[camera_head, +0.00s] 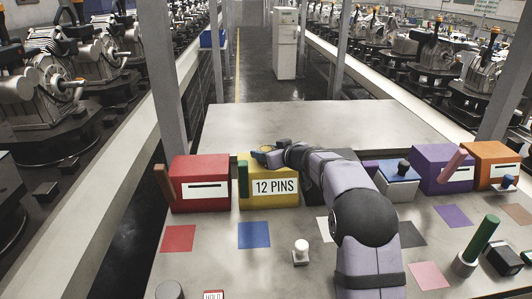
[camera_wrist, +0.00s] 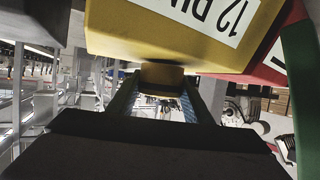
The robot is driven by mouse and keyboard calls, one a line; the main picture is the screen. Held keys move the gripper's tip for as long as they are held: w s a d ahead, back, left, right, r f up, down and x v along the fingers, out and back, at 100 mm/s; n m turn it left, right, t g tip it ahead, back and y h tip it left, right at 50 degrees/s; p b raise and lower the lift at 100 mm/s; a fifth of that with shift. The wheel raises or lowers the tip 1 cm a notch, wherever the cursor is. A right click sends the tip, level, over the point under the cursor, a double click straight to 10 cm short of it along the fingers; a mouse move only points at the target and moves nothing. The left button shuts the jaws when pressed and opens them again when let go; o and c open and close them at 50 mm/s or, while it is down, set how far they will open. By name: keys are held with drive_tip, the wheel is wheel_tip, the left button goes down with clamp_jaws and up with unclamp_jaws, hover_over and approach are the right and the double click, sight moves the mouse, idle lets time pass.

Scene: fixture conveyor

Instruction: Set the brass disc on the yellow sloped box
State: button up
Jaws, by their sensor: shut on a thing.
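The yellow sloped box (camera_head: 268,200) stands in the row of boxes and bears a white "12 PINS" label. It also fills the top of the wrist view (camera_wrist: 150,35), which looks turned over. My gripper (camera_head: 262,153) is over the box's top, reaching in from the right. In the wrist view, my gripper's two fingers (camera_wrist: 163,92) are shut on the brass disc (camera_wrist: 162,74), which shows edge-on against the yellow box. In the head view only a small gold bit of the disc shows. I cannot tell whether the disc touches the box.
A red box (camera_head: 198,170) stands just left, with a brown peg (camera_head: 163,182) beside it. A green peg (camera_head: 243,180) stands at the yellow box's left front. Blue-topped, purple (camera_head: 430,178) and orange (camera_head: 490,155) boxes stand right. Flat colored squares and a white knob (camera_head: 300,248) lie in front.

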drive_tip(key=shift+f+b, duration=0.2)
drive_tip(key=shift+b, duration=0.15)
drive_tip(key=o, duration=1.4)
drive_tip(key=shift+f, duration=0.1)
drive_tip(key=shift+b+v, duration=1.7)
drive_tip(key=shift+v, duration=2.05)
